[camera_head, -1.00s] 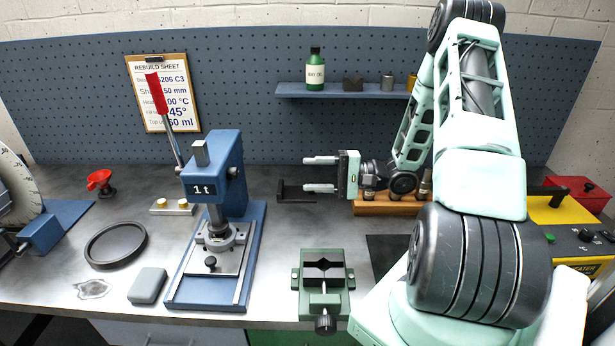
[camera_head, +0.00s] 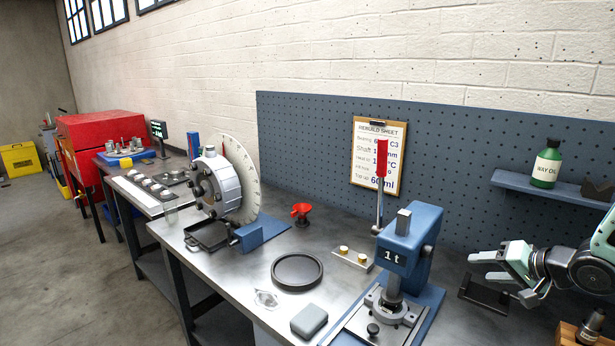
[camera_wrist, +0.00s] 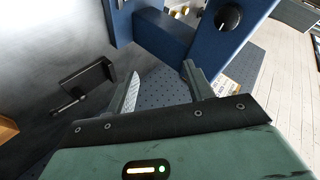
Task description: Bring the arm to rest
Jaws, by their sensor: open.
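My gripper (camera_head: 479,267) is at the right of the head view, held above the bench to the right of the blue press (camera_head: 412,238). Its two fingers point left and stand apart with nothing between them. In the wrist view, the two fingertips of my gripper (camera_wrist: 160,80) are also apart and empty. The blue press (camera_wrist: 165,35) fills the top middle there. Most of my arm lies beyond the right edge of the head view.
A black bracket (camera_head: 484,294) lies on the bench below my gripper. The shelf (camera_head: 550,187) with a green oil bottle (camera_head: 547,165) is above it. A black ring (camera_head: 297,271), a grey block (camera_head: 309,320) and a large dial disc (camera_head: 243,180) stand further left.

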